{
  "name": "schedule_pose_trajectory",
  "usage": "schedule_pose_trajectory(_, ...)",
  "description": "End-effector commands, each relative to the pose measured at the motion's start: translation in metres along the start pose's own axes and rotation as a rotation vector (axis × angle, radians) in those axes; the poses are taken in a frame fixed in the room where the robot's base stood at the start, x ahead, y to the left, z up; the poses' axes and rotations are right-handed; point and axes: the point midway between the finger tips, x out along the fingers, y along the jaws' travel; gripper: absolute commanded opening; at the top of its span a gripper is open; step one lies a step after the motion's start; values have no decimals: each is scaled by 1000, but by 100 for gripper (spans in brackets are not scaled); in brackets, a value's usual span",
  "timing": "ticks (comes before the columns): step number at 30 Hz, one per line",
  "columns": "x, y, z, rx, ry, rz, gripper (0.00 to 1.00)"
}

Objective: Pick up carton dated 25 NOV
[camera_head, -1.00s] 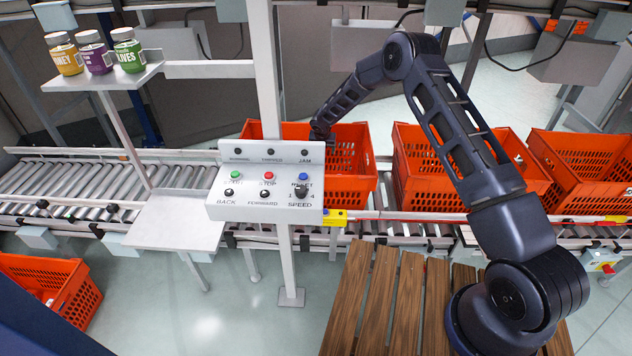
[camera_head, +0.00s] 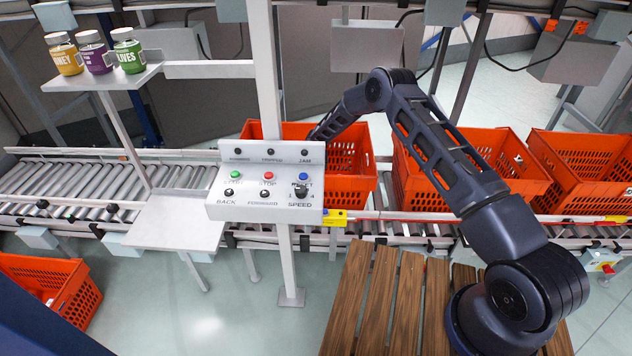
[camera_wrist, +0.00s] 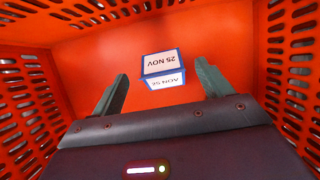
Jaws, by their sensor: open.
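The carton dated 25 NOV (camera_wrist: 162,65) is a small white box with blue edges. I see no contact between fingers and carton. In the head view the tote (camera_head: 350,184) stands on the conveyor behind the control panel. The gripper and carton are hidden there by the panel and the tote wall.
The control panel (camera_head: 265,190) and its white post stand in front of the tote. More orange totes (camera_head: 585,170) stand to the right on the conveyor. Jars (camera_head: 96,52) stand on a shelf at upper left. The tote's perforated walls (camera_wrist: 292,50) surround my gripper.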

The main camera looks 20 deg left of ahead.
Motion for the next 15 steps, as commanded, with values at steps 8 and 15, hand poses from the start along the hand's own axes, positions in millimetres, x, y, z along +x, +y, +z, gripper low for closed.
schedule_pose_trajectory(8, 32, -3, -5, -1, 1, -2, 78)
schedule_pose_trajectory(15, 49, -3, -4, 0, -1, 0, 78)
